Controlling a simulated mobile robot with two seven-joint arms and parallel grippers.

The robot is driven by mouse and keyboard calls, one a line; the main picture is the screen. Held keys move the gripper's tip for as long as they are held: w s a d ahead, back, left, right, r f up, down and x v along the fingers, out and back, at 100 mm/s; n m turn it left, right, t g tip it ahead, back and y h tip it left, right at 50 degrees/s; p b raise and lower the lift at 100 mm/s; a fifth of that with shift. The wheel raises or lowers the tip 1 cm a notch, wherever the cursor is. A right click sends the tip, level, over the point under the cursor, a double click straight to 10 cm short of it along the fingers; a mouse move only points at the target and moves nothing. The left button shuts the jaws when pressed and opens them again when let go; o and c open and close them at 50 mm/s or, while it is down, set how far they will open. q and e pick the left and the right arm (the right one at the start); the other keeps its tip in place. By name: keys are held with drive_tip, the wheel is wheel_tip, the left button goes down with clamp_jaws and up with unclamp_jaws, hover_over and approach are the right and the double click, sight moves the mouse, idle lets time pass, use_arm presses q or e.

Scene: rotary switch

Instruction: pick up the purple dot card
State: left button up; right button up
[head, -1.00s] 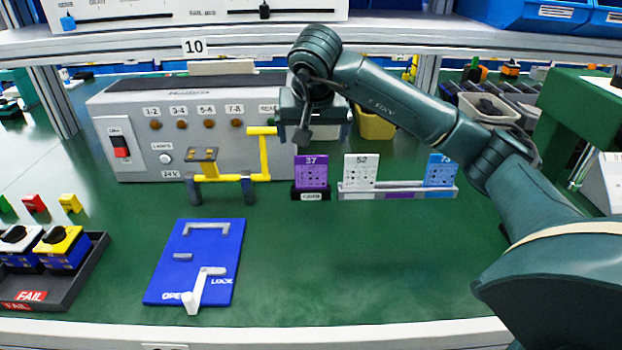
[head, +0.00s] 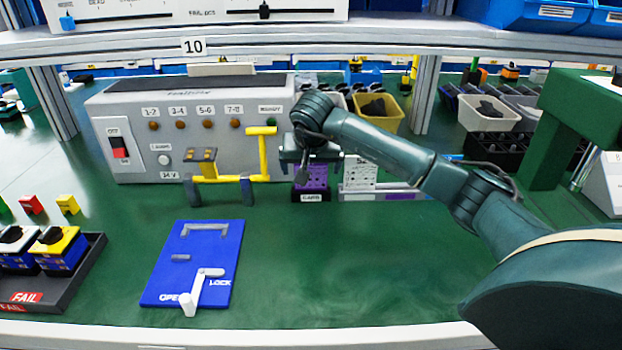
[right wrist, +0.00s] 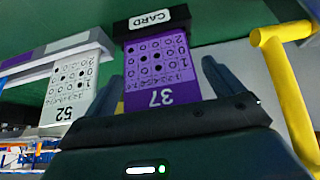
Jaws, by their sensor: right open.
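The purple dot card (head: 314,178), marked 37 in the right wrist view (right wrist: 160,82), stands upright in a small black holder labelled CARD (head: 311,196). My right gripper (head: 312,165) is in front of the card's upper part in the head view and hides some of it. In the right wrist view the open fingers (right wrist: 162,85) lie on either side of the purple card. Whether they touch it I cannot tell. My left gripper is not in view.
A white card marked 52 (right wrist: 72,85) stands in a grey rack (head: 385,195) close beside. A yellow bar frame (head: 264,155) stands on the other side, near the grey test box (head: 120,100). A blue lock board (head: 195,262) lies in front. The green table right of it is clear.

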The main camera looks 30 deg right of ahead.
drive_tip(key=c, duration=1)
drive_tip(key=shift+r, duration=0.1)
drive_tip(key=shift+c, duration=0.2)
